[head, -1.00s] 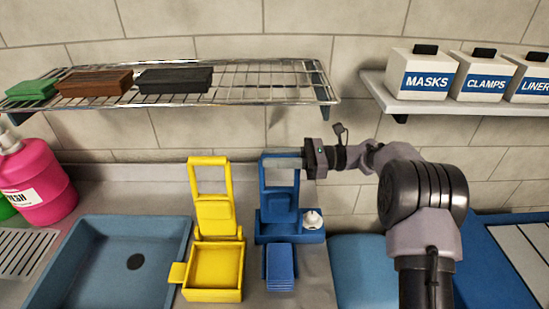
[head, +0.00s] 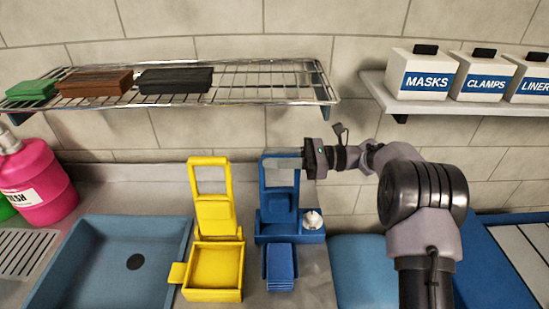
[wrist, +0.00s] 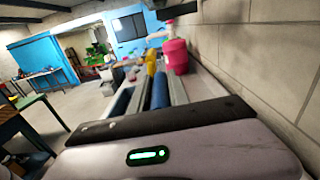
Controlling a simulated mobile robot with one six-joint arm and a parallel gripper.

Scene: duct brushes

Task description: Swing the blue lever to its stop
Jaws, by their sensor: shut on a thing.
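The blue lever (head: 263,182) is an open loop frame. It stands upright at the back of the blue device (head: 275,236), which has a small white knob (head: 313,219) at its right and a ribbed blue block (head: 280,265) in front. My gripper (head: 287,163) reaches in from the right and is shut on the upper part of the lever's frame. The fingers partly cover the top right of the loop. In the wrist view, blue bars (wrist: 159,92) show beyond the gripper body; the grip itself is hidden there.
A yellow device (head: 213,266) with its own upright lever (head: 194,181) stands just left of the blue one. A blue sink tray (head: 60,285) and a pink jug (head: 42,185) are farther left. A wire shelf (head: 235,90) hangs above; labelled boxes (head: 425,77) sit upper right.

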